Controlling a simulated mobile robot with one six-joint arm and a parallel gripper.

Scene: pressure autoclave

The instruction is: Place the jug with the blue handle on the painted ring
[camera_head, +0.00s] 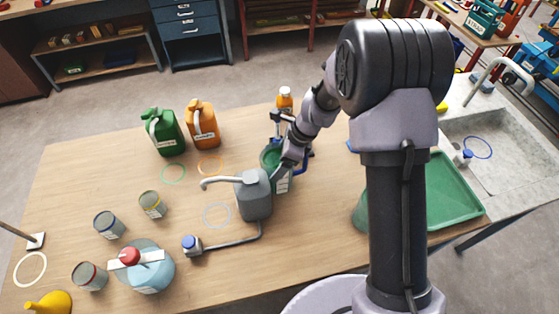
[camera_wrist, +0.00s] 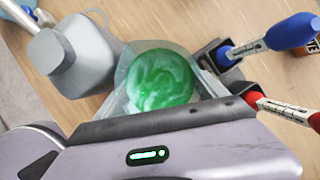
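A green container (camera_head: 270,157) with a white label stands on the table at the end of my arm, partly hidden by it. In the wrist view a clear-walled vessel with green contents (camera_wrist: 160,80) lies just beyond my gripper (camera_wrist: 160,122); its handle is not clear. I cannot tell whether the gripper's fingers are around it. A grey jug (camera_head: 254,195) stands close to the left, also in the wrist view (camera_wrist: 75,55). Painted rings on the table are light blue (camera_head: 206,223), green (camera_head: 163,180), orange (camera_head: 199,170) and white (camera_head: 16,275).
Green (camera_head: 165,135) and orange (camera_head: 202,128) jugs stand behind. Several cans and a blue-liquid vessel (camera_head: 150,276) stand front left. A green tray (camera_head: 462,207) and sink (camera_head: 500,150) lie right. Blue-ended (camera_wrist: 285,33) and red-ended tools show near my gripper.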

